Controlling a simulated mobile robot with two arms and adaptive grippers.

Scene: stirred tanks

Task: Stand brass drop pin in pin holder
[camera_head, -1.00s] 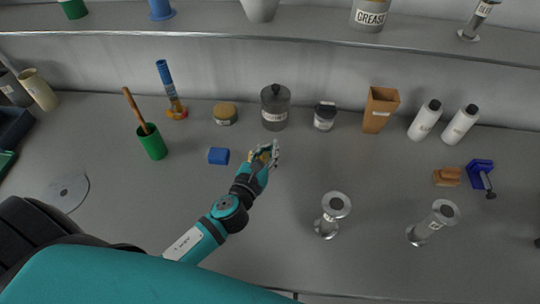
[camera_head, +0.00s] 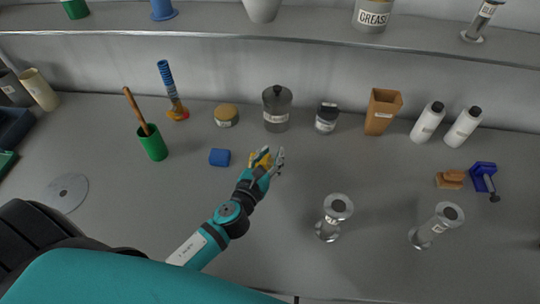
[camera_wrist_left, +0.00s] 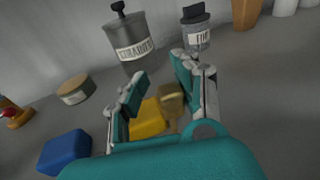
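My left gripper (camera_head: 273,155) is low over the middle of the bench, and its two fingers (camera_wrist_left: 160,88) stand apart in the left wrist view. Between and below them are a small brass-coloured piece (camera_wrist_left: 171,98), which looks like the drop pin, and a yellow block (camera_wrist_left: 148,118), which may be the pin holder. The yellow block also shows beside the fingers in the head view (camera_head: 259,159). The brass piece is right beside or against the yellow block; I cannot tell whether it is in it. The gripper's own body hides their lower parts. My right gripper is out of view.
A blue block (camera_head: 219,157) lies left of the gripper. Behind are a round tin (camera_head: 226,115), a grey lidded jar (camera_head: 276,108) and a small dark-lidded jar (camera_head: 326,118). Two metal cylinders (camera_head: 333,217) (camera_head: 437,225) stand front right. Bench between is clear.

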